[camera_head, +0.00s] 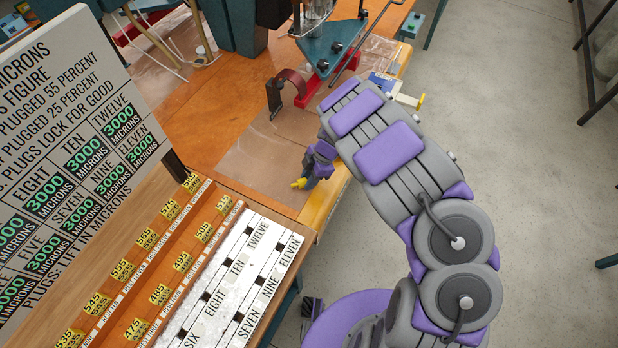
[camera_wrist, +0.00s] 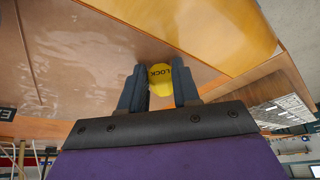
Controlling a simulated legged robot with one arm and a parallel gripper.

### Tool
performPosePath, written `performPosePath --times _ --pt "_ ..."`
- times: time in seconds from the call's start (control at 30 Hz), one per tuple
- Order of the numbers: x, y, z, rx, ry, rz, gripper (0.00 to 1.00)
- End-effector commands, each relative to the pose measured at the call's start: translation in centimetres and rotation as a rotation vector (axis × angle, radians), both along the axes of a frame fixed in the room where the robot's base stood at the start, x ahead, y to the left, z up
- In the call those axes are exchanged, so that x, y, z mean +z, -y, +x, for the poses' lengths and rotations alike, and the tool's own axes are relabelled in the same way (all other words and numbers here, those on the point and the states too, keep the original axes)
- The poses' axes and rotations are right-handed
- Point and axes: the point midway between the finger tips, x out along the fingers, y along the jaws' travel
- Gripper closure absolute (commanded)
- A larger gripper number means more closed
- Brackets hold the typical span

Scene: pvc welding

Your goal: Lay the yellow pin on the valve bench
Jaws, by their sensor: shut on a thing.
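The yellow pin (camera_wrist: 160,76) is between the two fingers of my gripper (camera_wrist: 160,92) in the wrist view, with the word LOCK on its round face. My gripper is shut on it. In the head view a small yellow part of the pin (camera_head: 299,184) shows at the tip of my gripper (camera_head: 308,178). My gripper is over the near end of the orange-brown bench (camera_head: 230,104), above a clear sheet. I cannot tell whether the pin touches the bench.
A labelled rack (camera_head: 170,255) with yellow tags and numbered slots stands at the near left, below a white sign (camera_head: 60,140). A dark clamp (camera_head: 285,90) and a teal plate (camera_head: 330,45) sit farther back. Bare sheet (camera_head: 262,155) lies left of my gripper.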

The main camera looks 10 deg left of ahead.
Motion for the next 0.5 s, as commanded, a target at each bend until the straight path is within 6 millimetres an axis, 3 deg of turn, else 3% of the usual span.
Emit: performPosePath --times 0.23,0.27,0.5 --pt "-0.14 -0.04 0.0 0.001 0.0 0.0 1.0" --pt "-0.1 -0.03 0.01 0.001 0.0 0.0 0.66" --pt "-0.1 -0.04 0.04 0.001 0.001 -0.001 0.43"
